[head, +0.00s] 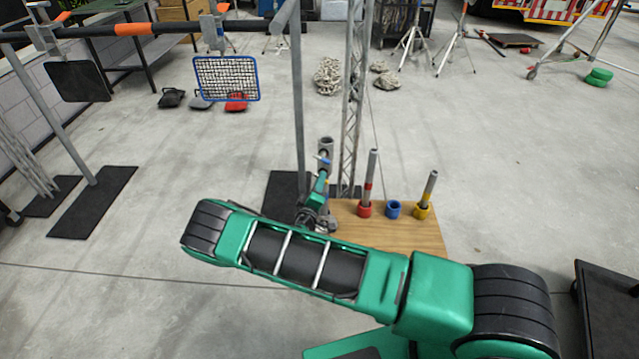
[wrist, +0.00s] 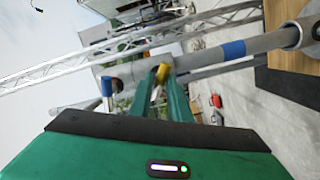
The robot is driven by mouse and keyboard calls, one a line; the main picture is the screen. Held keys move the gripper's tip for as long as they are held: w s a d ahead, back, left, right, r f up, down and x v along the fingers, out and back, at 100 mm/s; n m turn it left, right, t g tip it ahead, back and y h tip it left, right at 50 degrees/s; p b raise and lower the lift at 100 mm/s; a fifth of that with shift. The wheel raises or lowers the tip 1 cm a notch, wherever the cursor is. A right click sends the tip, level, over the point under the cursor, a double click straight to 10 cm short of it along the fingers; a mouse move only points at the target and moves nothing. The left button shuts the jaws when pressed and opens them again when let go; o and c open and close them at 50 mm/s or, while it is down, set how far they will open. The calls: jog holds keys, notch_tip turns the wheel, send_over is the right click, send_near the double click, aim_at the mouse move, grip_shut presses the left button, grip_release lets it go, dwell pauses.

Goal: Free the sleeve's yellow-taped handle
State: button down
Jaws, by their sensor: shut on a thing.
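My gripper (wrist: 160,84) shows in the wrist view as two green fingers closed around a small yellow-taped handle (wrist: 161,72). The handle meets a grey tube, the sleeve (wrist: 195,58), beside the fingertips. A blue band (wrist: 232,50) is on the grey tubing to the right of the handle. In the head view, my gripper (head: 319,184) is at the grey upright sleeve (head: 325,147), beside the wooden board. The handle and the fingertips are too small and partly hidden there. I cannot tell how the handle is held on the sleeve.
A lattice truss (head: 352,100) and a grey pole (head: 298,110) stand close behind my gripper.

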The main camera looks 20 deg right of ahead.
jog(key=n, duration=0.6)
jog(key=shift+f+n, duration=0.1)
jog(key=shift+n, duration=0.3)
dwell(0.4)
jog(key=c, duration=1.5)
grip_release()
jog(key=shift+c, duration=0.2)
jog(key=v, duration=1)
jog(key=shift+s+a, duration=0.2)
jog(key=shift+s, duration=0.15)
